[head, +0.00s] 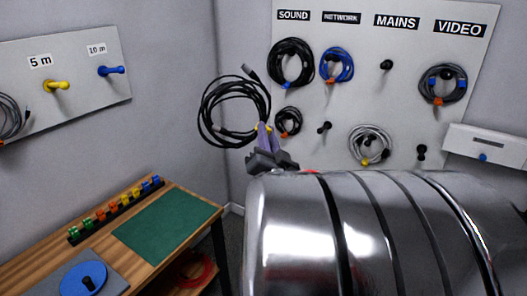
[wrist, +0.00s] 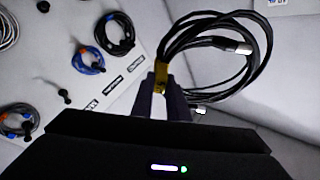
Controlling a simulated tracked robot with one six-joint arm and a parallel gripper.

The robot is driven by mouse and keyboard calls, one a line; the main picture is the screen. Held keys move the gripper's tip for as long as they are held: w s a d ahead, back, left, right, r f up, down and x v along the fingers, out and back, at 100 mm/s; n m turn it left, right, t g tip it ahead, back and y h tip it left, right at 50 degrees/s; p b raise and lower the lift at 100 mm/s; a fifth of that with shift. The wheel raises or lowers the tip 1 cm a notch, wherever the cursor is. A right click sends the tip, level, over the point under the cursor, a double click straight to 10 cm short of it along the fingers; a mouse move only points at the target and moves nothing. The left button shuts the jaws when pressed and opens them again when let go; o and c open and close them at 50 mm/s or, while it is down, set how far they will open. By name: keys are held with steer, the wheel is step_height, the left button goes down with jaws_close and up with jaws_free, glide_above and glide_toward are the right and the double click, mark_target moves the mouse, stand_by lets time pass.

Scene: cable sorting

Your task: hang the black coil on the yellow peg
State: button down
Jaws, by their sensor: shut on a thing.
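The black coil (head: 204,112) hangs in the air in the head view, with a loose plug end at its upper right. It also shows in the wrist view (wrist: 268,50), with silver connectors and a yellow tie. My gripper (head: 264,138) has purple fingers and is shut on the coil at the yellow tie; it also shows in the wrist view (wrist: 161,88). The yellow peg (head: 58,85) sticks out of the left wall board under the "5 m" label. It is bare. The coil is well to the right of it and apart from it. The peg is not visible in the wrist view.
A blue peg (head: 112,70) under "10 m" is right of the yellow peg. A grey coil (head: 10,118) hangs at the far left. The back board (head: 345,80) holds several coils on pegs. A wooden bench (head: 190,199) with a green mat stands below. Air between coil and left board is clear.

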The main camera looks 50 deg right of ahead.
step_height(320, 180, up, 5)
steer(key=s+a+t, duration=0.1)
steer(key=s+a, duration=0.1)
steer(key=a, duration=0.1)
steer(key=shift+s, duration=0.25)
steer(key=shift+d, duration=0.1)
